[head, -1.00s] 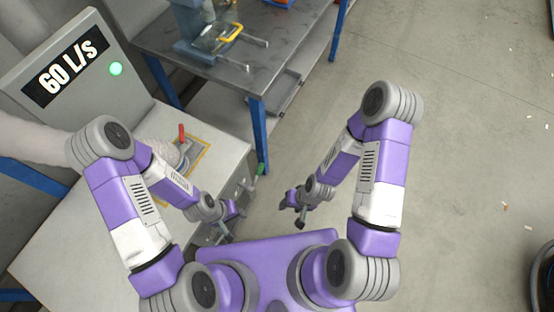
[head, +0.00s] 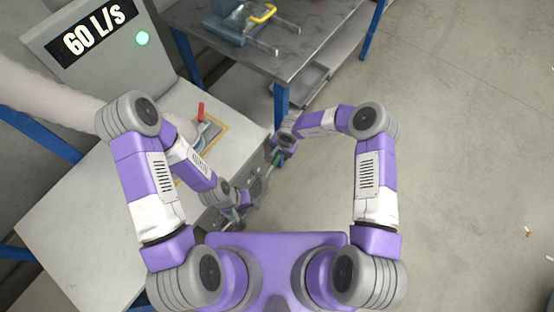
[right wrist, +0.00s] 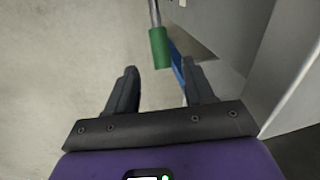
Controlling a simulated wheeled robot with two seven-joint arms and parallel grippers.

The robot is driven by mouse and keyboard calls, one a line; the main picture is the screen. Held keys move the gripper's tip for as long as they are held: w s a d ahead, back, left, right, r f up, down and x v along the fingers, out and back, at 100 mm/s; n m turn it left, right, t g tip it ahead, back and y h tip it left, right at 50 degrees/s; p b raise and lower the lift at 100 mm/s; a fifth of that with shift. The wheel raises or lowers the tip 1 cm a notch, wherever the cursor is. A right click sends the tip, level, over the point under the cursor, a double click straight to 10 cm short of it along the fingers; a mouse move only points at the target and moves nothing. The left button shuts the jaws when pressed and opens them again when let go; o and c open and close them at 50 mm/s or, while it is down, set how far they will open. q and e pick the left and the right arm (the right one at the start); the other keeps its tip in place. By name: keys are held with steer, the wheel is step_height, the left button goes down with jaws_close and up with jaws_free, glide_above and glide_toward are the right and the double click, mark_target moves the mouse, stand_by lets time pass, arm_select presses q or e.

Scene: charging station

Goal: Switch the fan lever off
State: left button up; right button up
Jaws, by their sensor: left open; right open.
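A lever with a green handle (head: 278,158) sticks out from the front side of the grey cabinet (head: 85,230). In the right wrist view the green handle (right wrist: 158,47) hangs on a metal rod, just beyond the fingertips and roughly between their lines. My right gripper (head: 282,146) is open beside this lever; its open fingers (right wrist: 158,80) show empty. My left gripper (head: 236,218) is open, low by the cabinet's front edge. A sign reading 60 L/s (head: 93,28) stands above a lit green lamp (head: 142,38).
A red-handled lever (head: 201,112) stands on the cabinet top in a yellow-bordered area. A thick pale hose (head: 45,98) runs behind my left arm. A metal workbench (head: 300,42) with blue legs stands beyond.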

mark_target(278, 157)
steer(key=f+b, duration=0.1)
steer(key=f, duration=0.1)
steer(key=f+b, duration=0.1)
steer(key=f, duration=0.2)
steer(key=a+f+b, duration=0.1)
steer(key=f, duration=0.1)
steer(key=shift+w+a+f, duration=0.1)
steer(key=shift+w+f, duration=0.1)
steer(key=shift+w, duration=0.15)
steer(key=shift+c, duration=0.2)
jaws_close()
